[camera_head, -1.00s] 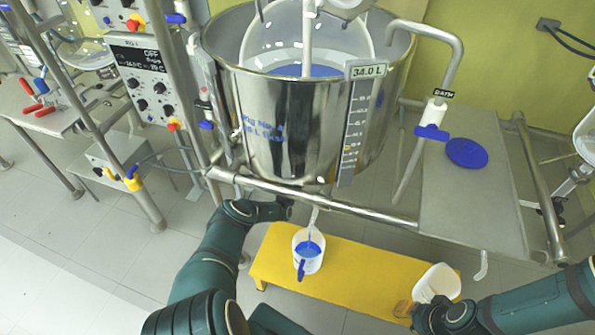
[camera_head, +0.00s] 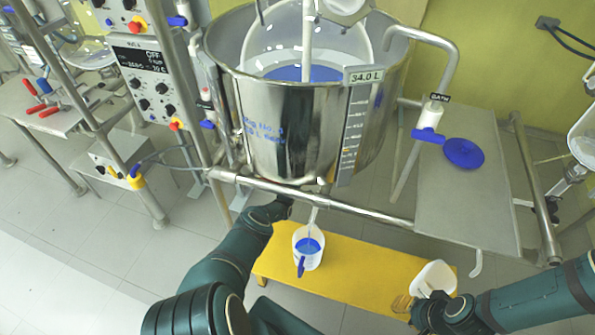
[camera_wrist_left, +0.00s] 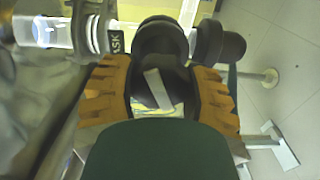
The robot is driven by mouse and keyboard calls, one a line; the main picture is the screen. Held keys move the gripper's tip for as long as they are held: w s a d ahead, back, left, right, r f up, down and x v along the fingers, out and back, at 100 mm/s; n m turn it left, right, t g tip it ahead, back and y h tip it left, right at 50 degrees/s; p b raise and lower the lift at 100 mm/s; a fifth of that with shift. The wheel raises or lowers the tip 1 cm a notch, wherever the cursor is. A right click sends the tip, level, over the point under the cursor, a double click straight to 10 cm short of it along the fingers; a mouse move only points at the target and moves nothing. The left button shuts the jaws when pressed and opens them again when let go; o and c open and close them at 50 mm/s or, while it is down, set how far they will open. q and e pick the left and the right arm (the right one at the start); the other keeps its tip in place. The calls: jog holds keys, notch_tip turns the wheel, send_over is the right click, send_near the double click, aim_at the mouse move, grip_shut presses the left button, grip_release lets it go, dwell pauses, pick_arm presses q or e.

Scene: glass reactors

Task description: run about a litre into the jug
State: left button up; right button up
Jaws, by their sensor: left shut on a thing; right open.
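The jug (camera_head: 308,258) is white and translucent, with a blue handle. It stands upright on the yellow bench (camera_head: 345,268) with blue liquid in it. A thin outlet (camera_head: 314,216) comes down from the steel vessel (camera_head: 280,125) above the jug, and a thin blue stream seems to run from it. My left gripper (camera_head: 287,204) is below the vessel, mostly hidden by my own arm. In the left wrist view its orange pads (camera_wrist_left: 163,95) are shut around a dark valve handle (camera_wrist_left: 160,85). My right gripper (camera_head: 408,306) is open at the bench's right end, beside a white container (camera_head: 434,278).
The vessel's scale plate (camera_head: 352,130) reads 34.0 L. A side table (camera_head: 470,205) with a blue disc (camera_head: 463,153) stands at the right, near a pipe with a blue-handled valve (camera_head: 429,130). A control panel (camera_head: 147,80) is at the left. A steel rail (camera_head: 330,200) crosses in front.

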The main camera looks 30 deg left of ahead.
pick_arm(q)
jog(key=shift+s+m, duration=0.1)
jog(key=shift+m, duration=1)
jog(key=o, duration=1.2)
